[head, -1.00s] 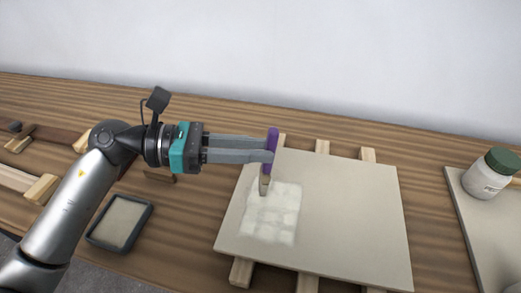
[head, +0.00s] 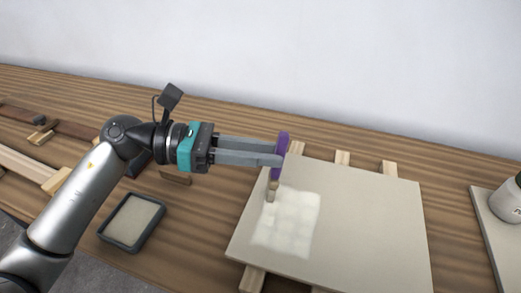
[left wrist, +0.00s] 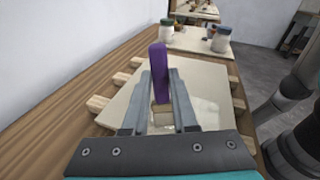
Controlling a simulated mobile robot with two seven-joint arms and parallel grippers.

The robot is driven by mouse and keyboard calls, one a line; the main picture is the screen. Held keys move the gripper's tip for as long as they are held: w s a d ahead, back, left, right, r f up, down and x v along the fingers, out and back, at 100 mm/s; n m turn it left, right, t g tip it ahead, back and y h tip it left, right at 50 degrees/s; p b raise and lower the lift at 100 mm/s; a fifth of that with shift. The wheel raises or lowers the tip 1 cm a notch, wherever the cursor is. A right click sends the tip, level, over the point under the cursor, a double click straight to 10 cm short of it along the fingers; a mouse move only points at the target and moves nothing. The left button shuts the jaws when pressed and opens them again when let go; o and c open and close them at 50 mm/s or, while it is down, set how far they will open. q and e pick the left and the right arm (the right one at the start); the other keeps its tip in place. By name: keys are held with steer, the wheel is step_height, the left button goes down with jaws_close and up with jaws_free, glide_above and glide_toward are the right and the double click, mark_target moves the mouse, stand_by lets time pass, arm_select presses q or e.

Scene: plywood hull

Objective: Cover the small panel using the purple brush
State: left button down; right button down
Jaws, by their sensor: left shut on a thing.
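My left gripper (head: 280,154) is shut on the purple brush (head: 283,143) and holds it upright over the small panel (head: 375,215). The brush's purple handle (left wrist: 158,75) also stands between the fingers in the left wrist view. The brush's lower end (head: 271,190) is at the upper left of a pale, whitish coated patch (head: 288,225) on the panel's left part; I cannot tell whether the bristles touch. The rest of the panel is plain beige. The panel lies on wooden battens (head: 342,157). My right gripper is not in view.
A dark-rimmed tray (head: 133,222) with a beige inside sits left of the panel. A white jar (head: 508,200) stands on another board (head: 489,230) at the right. Wood pieces (head: 43,133) lie at the far left. A wall rises behind the table.

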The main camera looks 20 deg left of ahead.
arm_select(q)
steer(key=shift+d+p, duration=0.5)
steer(key=shift+d, duration=1.45)
steer(key=shift+d, duration=0.15)
steer(key=shift+d+p, duration=0.75)
steer(key=shift+d, duration=1.15)
steer(key=shift+d, duration=0.1)
steer(key=shift+d+p, duration=0.4)
steer(key=shift+d, duration=0.45)
step_height(320, 180, up, 6)
steer(key=p, duration=0.5)
